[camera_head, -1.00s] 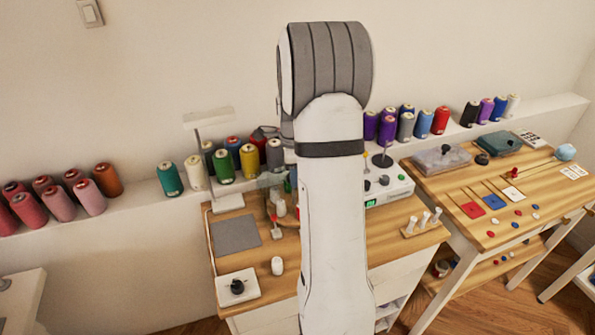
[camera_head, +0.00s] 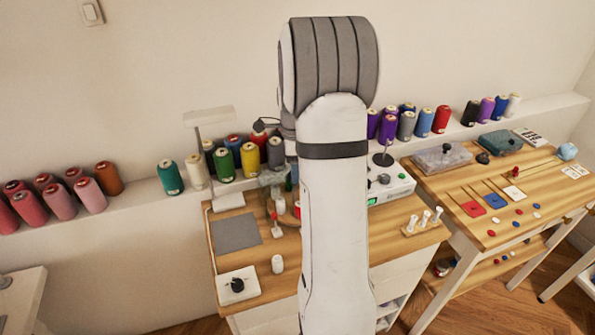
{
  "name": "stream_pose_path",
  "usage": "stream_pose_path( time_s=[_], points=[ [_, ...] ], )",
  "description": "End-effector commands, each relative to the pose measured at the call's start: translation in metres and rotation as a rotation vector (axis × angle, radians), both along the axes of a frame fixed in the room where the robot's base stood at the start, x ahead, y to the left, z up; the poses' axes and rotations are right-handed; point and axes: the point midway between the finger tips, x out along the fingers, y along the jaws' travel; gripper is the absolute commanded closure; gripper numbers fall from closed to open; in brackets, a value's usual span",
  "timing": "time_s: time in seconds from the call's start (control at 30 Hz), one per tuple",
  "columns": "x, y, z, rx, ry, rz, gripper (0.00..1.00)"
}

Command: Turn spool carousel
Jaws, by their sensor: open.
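My arm rises through the middle of the view and covers the centre of the left workbench (camera_head: 235,262). My gripper is hidden behind it, so its jaws and any contact do not show. I cannot make out a spool carousel for certain; it may stand behind the arm. A dark disc with a thin upright pin (camera_head: 383,159) shows just right of the arm, above a white device (camera_head: 393,187). A small red-and-dark piece (camera_head: 260,125) shows left of the arm near the wrist; I cannot tell what it belongs to.
Thread cones, including a green one (camera_head: 224,165), line the wall ledge. A grey mat (camera_head: 235,233), a white base with a black knob (camera_head: 238,286) and a rack of white pegs (camera_head: 423,221) sit on the bench. A second table (camera_head: 460,190) stands right.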

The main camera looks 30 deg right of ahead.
Motion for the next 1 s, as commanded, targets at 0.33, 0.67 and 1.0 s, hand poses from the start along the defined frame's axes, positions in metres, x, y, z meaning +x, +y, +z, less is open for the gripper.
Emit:
stream_pose_path(
  time_s=[0.33, 0.67, 1.0],
  points=[
    [-0.002, -0.001, 0.052, 0.0, -0.001, -0.001, 0.41],
    [-0.003, -0.001, 0.057, 0.0, 0.001, -0.001, 0.41],
    [-0.003, -0.001, 0.056, 0.0, 0.001, -0.001, 0.41]
  ],
)
